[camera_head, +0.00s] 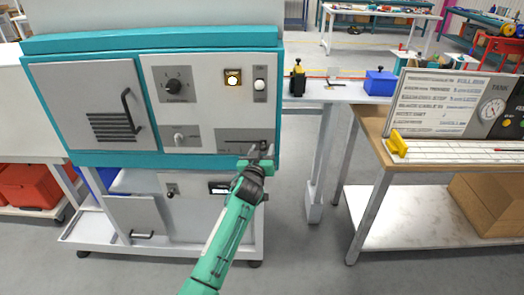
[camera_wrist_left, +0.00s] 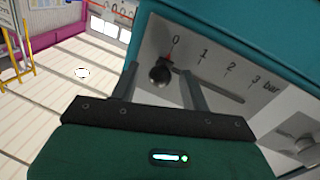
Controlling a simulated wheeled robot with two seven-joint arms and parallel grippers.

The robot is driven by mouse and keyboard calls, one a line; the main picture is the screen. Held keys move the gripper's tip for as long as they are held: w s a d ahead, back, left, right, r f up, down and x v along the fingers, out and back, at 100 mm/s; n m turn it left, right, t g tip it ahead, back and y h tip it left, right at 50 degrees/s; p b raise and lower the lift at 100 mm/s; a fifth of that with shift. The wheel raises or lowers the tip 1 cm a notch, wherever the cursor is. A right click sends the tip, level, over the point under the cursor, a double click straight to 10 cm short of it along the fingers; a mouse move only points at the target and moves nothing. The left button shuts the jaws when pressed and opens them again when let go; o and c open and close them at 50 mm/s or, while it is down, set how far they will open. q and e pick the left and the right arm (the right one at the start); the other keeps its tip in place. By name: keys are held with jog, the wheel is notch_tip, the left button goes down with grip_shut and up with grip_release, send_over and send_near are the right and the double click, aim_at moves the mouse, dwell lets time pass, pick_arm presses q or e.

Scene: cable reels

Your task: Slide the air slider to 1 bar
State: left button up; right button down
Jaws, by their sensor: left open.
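The air slider's dark round knob (camera_wrist_left: 160,74) sits at the 0 end of its slot in the left wrist view. Its scale (camera_wrist_left: 228,68) reads 0, 1, 2, 3 bar, with a small red mark near 0. My left gripper (camera_wrist_left: 159,66) is open, with one finger on each side of the knob; I cannot tell whether either touches it. In the head view the left gripper (camera_head: 261,149) is at the lower right of the machine's front, over the grey slider plate (camera_head: 232,136), and partly covers it. My right gripper is not in view.
A workbench (camera_head: 372,135) with a gauge board (camera_head: 440,100) stands to the right.

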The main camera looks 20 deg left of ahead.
pick_arm(q)
jog(key=shift+c, duration=0.5)
